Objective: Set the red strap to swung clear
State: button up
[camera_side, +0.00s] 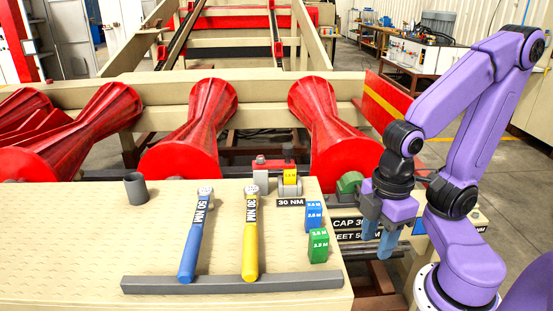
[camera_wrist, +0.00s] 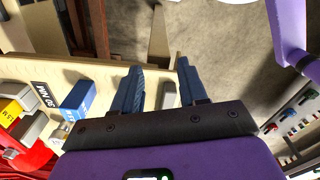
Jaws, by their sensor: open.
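A small red flat piece (camera_side: 268,163), which looks like the red strap, lies across the top of a grey fixture (camera_side: 261,181) behind the "30 NM" label (camera_side: 290,202). At this size I cannot tell whether it is fastened or swung aside. My gripper (camera_side: 377,228) is open and empty, pointing down to the right of the bench, well apart from the red piece. In the wrist view my two blue-grey fingers (camera_wrist: 159,72) are spread with nothing held between them. Red shows at that view's lower left, but I cannot tell whether it is the strap.
A yellow block (camera_side: 290,176) sits by the fixture. Blue (camera_side: 314,216) and green (camera_side: 318,246) blocks stand at the bench's right edge. A blue-handled tool (camera_side: 191,245), a yellow-handled tool (camera_side: 250,245) and a grey cup (camera_side: 135,189) are on the bench. Red rollers (camera_side: 335,140) stand behind.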

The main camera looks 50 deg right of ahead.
jog(key=c, duration=0.5)
jog(key=shift+w+r, duration=0.1)
jog(key=shift+w, duration=0.15)
grip_shut()
jog(key=w+d+r+m+t, duration=0.1)
jog(key=w+d+r+t, duration=0.2)
jog(key=w+r, duration=0.4)
jog(key=w+d+r+m+t, duration=0.1)
jog(key=w+d+r+t, duration=0.3)
jog(key=w, duration=0.5)
jog(key=shift+w+r+m, duration=0.3)
jog(key=shift+r, duration=1.1)
